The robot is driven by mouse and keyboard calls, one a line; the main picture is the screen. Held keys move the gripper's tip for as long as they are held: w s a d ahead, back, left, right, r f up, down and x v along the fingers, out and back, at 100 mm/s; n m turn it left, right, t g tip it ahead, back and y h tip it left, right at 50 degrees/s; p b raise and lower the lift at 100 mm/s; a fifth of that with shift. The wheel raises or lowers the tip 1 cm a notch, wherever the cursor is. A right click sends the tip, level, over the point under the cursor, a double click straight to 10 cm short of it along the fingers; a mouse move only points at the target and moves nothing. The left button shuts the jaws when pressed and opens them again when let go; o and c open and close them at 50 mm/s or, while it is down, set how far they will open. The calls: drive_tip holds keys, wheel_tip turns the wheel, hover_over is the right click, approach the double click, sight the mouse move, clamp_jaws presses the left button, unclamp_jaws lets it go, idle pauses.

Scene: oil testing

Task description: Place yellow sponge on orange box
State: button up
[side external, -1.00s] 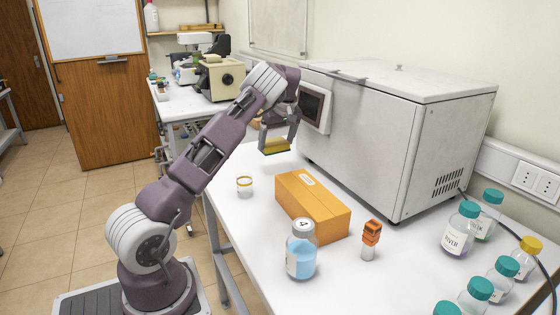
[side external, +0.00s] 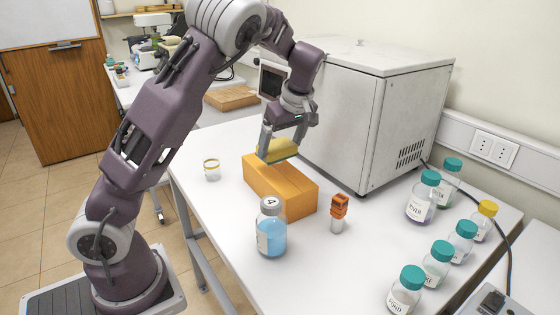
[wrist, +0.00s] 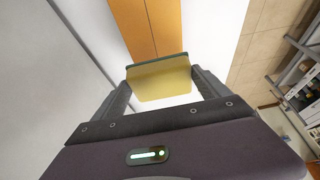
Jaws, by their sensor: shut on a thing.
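The yellow sponge (side external: 279,150), with a dark green face, is held between the fingers of my gripper (side external: 282,148) in the side view. The sponge also shows between the fingers in the wrist view (wrist: 160,84). The orange box (side external: 284,193) lies on the white table, directly below and slightly in front of the sponge. In the wrist view the box (wrist: 148,25) shows beyond the sponge, partly hidden by it. The sponge is over the box's far end; I cannot tell whether it touches the top.
A bottle of blue liquid (side external: 271,232) and an orange-topped vial (side external: 338,214) stand close to the box. A small glass jar (side external: 212,170) stands to its left. A large white machine (side external: 362,125) stands behind. Several capped bottles are at the right.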

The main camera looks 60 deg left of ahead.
sight(281, 158)
wheel_tip(281, 158, down, 4)
drive_tip(key=shift+f, duration=0.15)
drive_tip(key=shift+f, duration=0.15)
drive_tip(key=o, duration=1.2)
drive_tip(key=shift+c, duration=0.2)
